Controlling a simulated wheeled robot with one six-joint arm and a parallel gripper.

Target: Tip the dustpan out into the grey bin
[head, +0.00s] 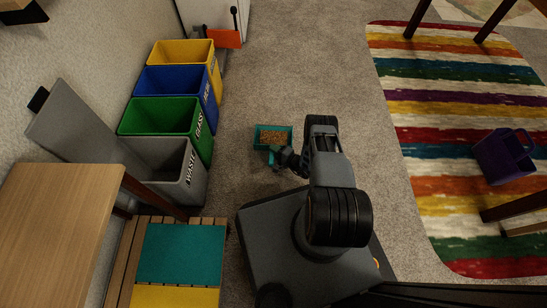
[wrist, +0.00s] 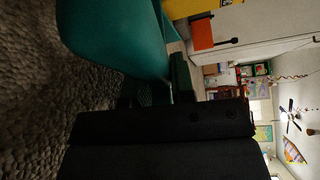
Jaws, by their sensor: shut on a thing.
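A teal dustpan (head: 259,140) with a heap of brown bits (head: 272,137) in it shows in the head view, right of the bins. Its underside or side also fills the upper left of the wrist view (wrist: 115,35). My gripper (head: 276,156) is shut on the dustpan at its near end; the fingers are small and dark here. The grey bin (head: 187,188), marked WASTE, is the nearest in the row, to the left of my gripper. Its top looks open, and a grey panel stands behind it.
Green (head: 163,117), blue (head: 178,83) and yellow (head: 188,51) bins stand in line beyond the grey one. A wooden table (head: 60,225) and a slatted bench (head: 180,252) are at the near left. A purple basket (head: 503,158) stands on the striped rug.

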